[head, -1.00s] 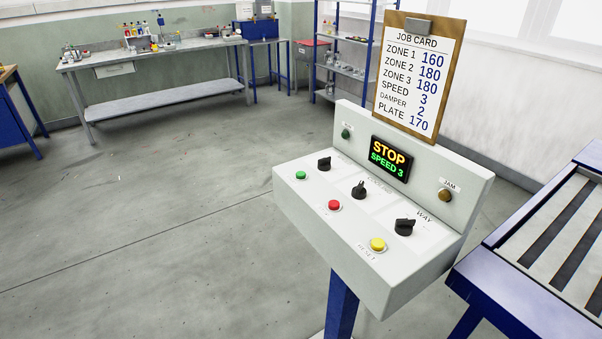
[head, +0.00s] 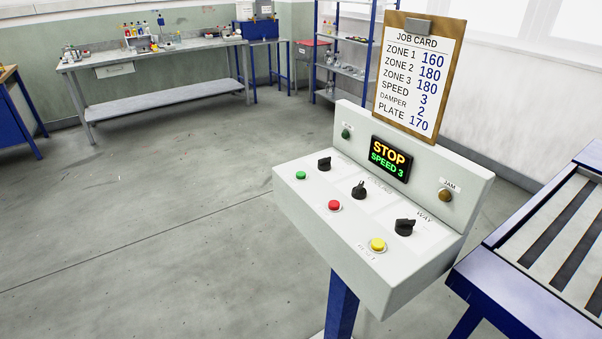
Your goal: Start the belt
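A white control console (head: 310,230) stands on a blue post. On its sloped top are a green button (head: 301,175), a red button (head: 334,205) and a yellow button (head: 377,244). Three black knobs sit behind them: a left knob (head: 324,164), a middle knob (head: 359,190) and a right knob (head: 405,227). The display (head: 391,158) reads STOP and SPEED 3. A green lamp (head: 346,134) and an amber lamp (head: 445,195) marked JAM flank it; both look dim. Neither of my grippers is in the head view.
A job card (head: 419,75) on a clipboard stands above the console and lists SPEED 3. A blue-framed conveyor (head: 525,295) with slats is at the right. A workbench (head: 160,105) and a shelf rack (head: 345,70) stand behind. The floor at left is clear.

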